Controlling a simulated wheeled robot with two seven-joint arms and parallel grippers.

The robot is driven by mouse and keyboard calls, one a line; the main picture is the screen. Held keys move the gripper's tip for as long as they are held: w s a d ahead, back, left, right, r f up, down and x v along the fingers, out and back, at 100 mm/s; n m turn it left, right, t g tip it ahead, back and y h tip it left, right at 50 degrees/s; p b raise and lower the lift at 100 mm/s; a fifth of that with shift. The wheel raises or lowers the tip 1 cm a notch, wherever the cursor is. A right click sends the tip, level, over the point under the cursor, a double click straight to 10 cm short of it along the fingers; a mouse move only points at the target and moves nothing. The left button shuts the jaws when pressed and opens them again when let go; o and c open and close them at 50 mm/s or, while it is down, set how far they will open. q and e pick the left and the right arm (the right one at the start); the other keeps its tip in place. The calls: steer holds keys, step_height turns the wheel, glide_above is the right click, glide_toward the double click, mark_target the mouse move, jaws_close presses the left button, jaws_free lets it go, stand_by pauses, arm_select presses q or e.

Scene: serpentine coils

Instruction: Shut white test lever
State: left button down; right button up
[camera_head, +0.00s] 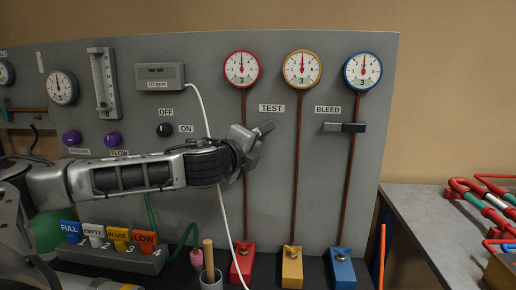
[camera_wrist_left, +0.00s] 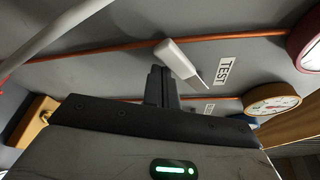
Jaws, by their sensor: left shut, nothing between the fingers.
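The white test lever (camera_wrist_left: 177,58) shows in the left wrist view as a short pale bar, lying slantwise across the front of a copper-coloured pipe, near the TEST label (camera_wrist_left: 228,71). My left gripper (camera_wrist_left: 161,88) is shut and empty, with its fingertips close to the lever's side. I cannot tell whether they touch it. In the head view my left gripper (camera_head: 254,136) is in front of the panel, just below and left of the TEST label (camera_head: 271,108). The lever is largely hidden or hard to tell from the gripper there. My right gripper is not in view.
A dark bleed lever (camera_head: 344,127) sits across the right pipe under the BLEED label (camera_head: 328,109). Red, yellow and blue gauges top the pipes. A white cable (camera_head: 223,205) hangs below my left wrist.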

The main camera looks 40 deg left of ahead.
arm_select(q)
steer(key=r, duration=0.1)
steer(key=a+r+p, duration=0.1)
steer(key=s, duration=0.1)
steer(key=shift+a+r, duration=0.25)
steer(key=shift+r, duration=0.15)
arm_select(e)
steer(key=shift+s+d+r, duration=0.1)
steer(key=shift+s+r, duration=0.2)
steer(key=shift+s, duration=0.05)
arm_select(q)
steer(key=shift+a+r, duration=0.15)
steer(key=shift+r, duration=0.3)
steer(key=shift+f, duration=0.1)
step_height(320, 180, down, 5)
steer(key=b, duration=0.3)
steer(key=s+d+r+b, duration=0.1)
steer(key=s+d+r, duration=0.2)
steer(key=s+d, duration=0.3)
steer(key=shift+s+r, duration=0.25)
steer(key=shift+s, duration=0.6)
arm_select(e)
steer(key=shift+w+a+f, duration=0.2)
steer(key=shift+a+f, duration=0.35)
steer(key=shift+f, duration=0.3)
